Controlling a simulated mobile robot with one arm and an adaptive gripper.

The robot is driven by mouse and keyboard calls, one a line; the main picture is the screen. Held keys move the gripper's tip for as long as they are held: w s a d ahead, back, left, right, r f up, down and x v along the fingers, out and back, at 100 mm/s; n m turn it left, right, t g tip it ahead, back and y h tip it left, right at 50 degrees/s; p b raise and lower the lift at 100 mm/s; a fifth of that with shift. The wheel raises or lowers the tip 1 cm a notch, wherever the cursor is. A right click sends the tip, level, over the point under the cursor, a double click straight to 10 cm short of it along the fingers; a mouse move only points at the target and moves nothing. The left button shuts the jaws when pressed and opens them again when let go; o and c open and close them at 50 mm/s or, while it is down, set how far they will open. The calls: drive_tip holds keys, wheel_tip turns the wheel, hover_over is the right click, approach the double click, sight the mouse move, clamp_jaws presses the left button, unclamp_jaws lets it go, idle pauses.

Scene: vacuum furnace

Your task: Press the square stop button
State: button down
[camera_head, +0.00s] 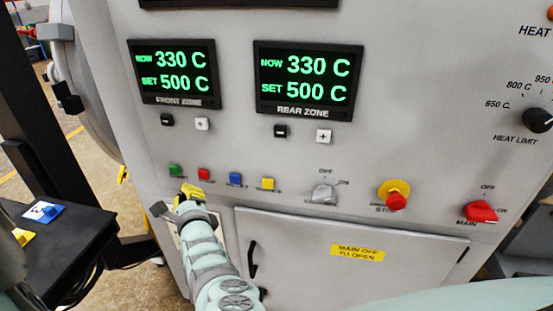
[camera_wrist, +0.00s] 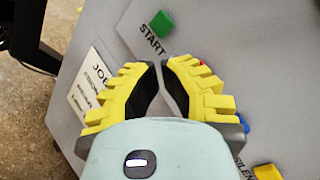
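The red square button (camera_head: 204,174) is on the panel's lower row, right of the green button marked START (camera_wrist: 162,24), which also shows in the head view (camera_head: 175,170). In the wrist view my right finger covers nearly all of the red button; only a faint reddish edge shows. My gripper (camera_head: 188,192) has yellow fingers and is just below and left of the red button. In the wrist view its fingertips (camera_wrist: 162,66) come together with almost no gap, and nothing is between them. I cannot tell whether they touch the panel.
A blue button (camera_head: 235,179) and a yellow button (camera_head: 268,184) sit to the right. Further right are a grey switch (camera_head: 323,193), a red round emergency stop (camera_head: 395,196) and a red main switch (camera_head: 480,211). A black table (camera_head: 75,240) stands at left.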

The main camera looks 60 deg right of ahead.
drive_tip(key=shift+s+a+p, duration=0.35)
drive_tip(key=shift+a+p, duration=0.2)
drive_tip(key=shift+a, duration=0.35)
